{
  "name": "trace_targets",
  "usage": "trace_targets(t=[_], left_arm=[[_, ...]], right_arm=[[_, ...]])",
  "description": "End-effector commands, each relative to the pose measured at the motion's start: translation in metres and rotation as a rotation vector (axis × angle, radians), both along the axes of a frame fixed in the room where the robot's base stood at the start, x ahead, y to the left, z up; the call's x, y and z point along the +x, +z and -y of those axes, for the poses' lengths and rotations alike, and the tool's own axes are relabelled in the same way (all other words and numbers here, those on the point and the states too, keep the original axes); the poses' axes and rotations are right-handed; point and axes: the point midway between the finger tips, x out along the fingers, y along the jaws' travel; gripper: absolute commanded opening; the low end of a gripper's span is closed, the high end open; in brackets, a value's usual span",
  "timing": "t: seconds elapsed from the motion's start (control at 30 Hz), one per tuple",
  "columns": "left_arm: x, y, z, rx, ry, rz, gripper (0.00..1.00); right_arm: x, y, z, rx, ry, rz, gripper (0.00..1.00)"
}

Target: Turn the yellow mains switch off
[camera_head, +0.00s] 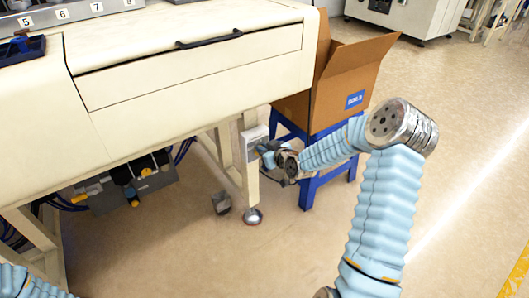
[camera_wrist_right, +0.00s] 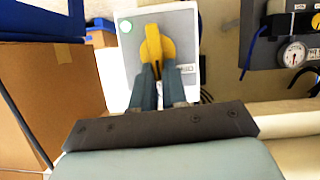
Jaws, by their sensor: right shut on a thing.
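The yellow mains switch (camera_wrist_right: 152,47) is a yellow knob on a pale grey box (camera_wrist_right: 184,22) in the right wrist view. My right gripper (camera_wrist_right: 160,72) is shut on the knob, with a finger at each side of its lower part. The knob's handle points roughly up and down in that view. In the head view the switch box (camera_head: 254,142) is on the leg of the cream machine, and my right gripper (camera_head: 268,152) reaches it from the right. The knob is hidden there. My left gripper is out of view; only a bit of my left arm shows at the lower left.
An open cardboard box (camera_head: 335,85) sits on a blue stand (camera_head: 310,187) just behind my right arm. The machine's drawer (camera_head: 190,65) overhangs above left. A grey unit with yellow fittings (camera_head: 125,183) is under the machine. The floor in front is clear.

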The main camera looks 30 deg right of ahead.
Motion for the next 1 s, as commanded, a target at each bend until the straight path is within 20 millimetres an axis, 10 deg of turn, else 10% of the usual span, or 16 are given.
trace_targets(t=[0.5,1.0], left_arm=[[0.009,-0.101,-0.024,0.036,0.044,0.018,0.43],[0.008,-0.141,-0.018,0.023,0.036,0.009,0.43]], right_arm=[[0.001,-0.011,-0.014,-0.427,0.002,0.041,0.00],[0.000,-0.015,-0.023,-0.902,0.000,0.075,0.00]])
